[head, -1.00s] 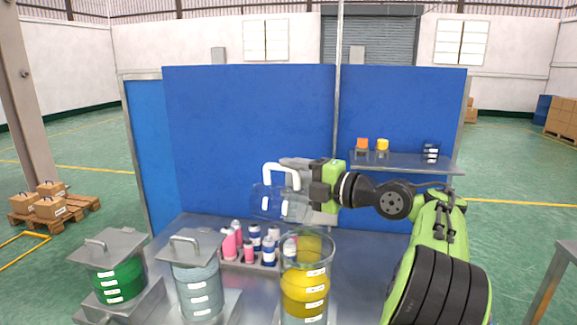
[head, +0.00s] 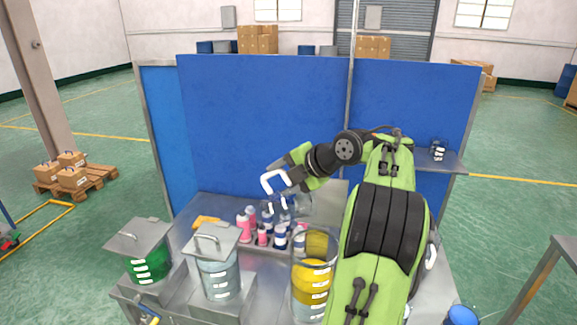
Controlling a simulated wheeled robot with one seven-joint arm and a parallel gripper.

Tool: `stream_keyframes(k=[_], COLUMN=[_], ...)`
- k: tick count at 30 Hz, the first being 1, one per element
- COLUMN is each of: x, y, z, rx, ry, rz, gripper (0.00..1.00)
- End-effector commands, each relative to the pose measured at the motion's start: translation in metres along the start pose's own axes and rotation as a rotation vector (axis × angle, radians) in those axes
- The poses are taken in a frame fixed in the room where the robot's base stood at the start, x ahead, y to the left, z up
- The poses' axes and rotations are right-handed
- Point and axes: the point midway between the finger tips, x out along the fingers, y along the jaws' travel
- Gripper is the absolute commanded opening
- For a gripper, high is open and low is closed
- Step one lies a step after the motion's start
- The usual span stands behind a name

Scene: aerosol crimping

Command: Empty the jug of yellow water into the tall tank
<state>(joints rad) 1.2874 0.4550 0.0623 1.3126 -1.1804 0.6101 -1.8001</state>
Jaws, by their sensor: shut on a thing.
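The jug (head: 303,204) is clear, with a white handle (head: 268,183), and hangs tilted above the bottle rack, behind the tall tank. No yellow shows clearly in its body, which partly blends with the bottles behind. My gripper (head: 288,178) is shut on the jug by its handle side; the fingertips are hard to make out. The tall tank (head: 297,262) is a clear cylinder at the front centre, holding yellow liquid with white labels down its side. My arm stands close to the tank's right side and hides part of the table.
A lidded green vessel (head: 150,262) and a lidded pale vessel (head: 218,275) stand left of the tank. Pink and blue bottles fill a rack (head: 270,243) behind. Blue panels (head: 260,125) close the back; a shelf (head: 445,161) is at right.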

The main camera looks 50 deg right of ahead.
Motion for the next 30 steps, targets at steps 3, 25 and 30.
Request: stream_keyframes(k=[3, 25, 30], x=[0.000, 0.032, 0.037], y=[0.012, 0.005, -0.009], z=[-0.001, -0.001, 0.001], rx=[-0.002, -0.005, -0.003], ry=[0.002, -0.006, -0.016], rz=[-0.071, -0.738, -0.901], gripper=[0.03, 0.03, 0.03])
